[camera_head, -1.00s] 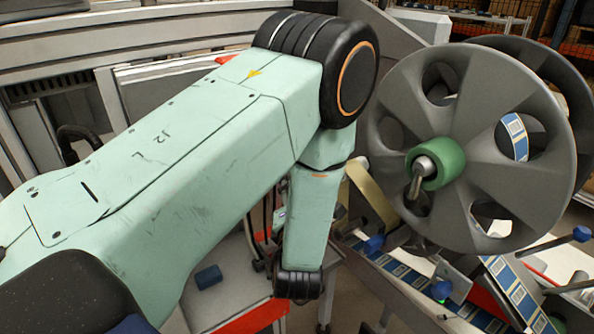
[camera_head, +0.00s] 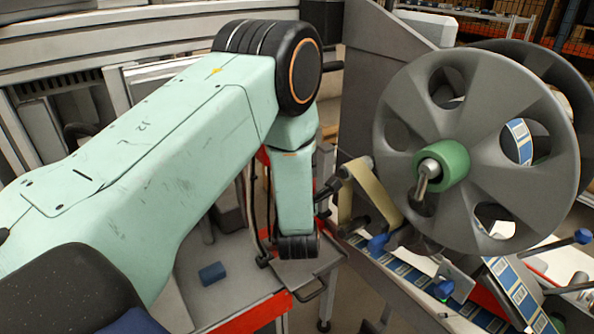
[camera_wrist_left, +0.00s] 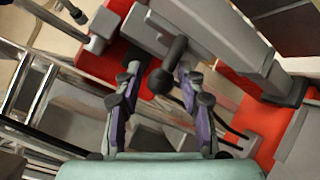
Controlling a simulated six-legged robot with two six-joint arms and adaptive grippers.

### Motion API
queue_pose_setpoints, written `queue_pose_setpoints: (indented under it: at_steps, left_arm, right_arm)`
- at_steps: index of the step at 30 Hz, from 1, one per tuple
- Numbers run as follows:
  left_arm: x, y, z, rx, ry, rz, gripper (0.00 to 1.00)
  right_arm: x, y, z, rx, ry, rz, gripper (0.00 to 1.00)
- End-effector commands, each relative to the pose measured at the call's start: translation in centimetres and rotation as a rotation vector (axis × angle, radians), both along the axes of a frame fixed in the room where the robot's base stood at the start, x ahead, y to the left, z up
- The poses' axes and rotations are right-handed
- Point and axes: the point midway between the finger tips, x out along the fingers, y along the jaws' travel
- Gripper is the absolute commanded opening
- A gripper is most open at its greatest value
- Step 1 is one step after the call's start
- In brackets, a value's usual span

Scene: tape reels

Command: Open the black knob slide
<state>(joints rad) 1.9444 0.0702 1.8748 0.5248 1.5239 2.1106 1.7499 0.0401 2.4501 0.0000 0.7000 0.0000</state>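In the left wrist view a black knob (camera_wrist_left: 160,81) on a short black stem lies between the fingertips of my left gripper (camera_wrist_left: 159,72), beside a grey metal block (camera_wrist_left: 205,40). The gripper's two purple-and-grey fingers are spread apart. I see a gap on both sides of the knob and no clear grip on it. In the head view my left forearm and wrist reach down toward the machine's front. The left gripper's fingers are hidden there. My right gripper is in neither view.
A large grey reel (camera_head: 480,150) with a green hub (camera_head: 442,166) stands at the right. A label strip (camera_head: 400,268) runs below it. A blue object (camera_head: 212,273) lies on a grey surface at lower left. Red rails and metal frames surround the wrist.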

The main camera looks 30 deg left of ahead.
Motion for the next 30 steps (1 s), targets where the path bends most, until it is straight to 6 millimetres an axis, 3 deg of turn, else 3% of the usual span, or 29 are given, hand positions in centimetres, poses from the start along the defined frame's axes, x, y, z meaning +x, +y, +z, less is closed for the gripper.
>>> queue_pose_setpoints:
  at_steps: [13, 26, 30]
  left_arm:
    - [0.0, 0.0, 0.1, 0.0, -0.002, 0.0, 0.0]
    - [0.0, 0.1, 0.1, 0.0, -0.004, 0.001, 0.0]
    - [0.5, 1.2, 0.1, -0.002, -0.007, 0.006, 0.0]
  right_arm:
    - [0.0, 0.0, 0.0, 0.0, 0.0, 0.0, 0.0]
    - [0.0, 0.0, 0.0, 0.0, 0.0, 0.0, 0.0]
    - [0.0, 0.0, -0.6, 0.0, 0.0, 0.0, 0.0]
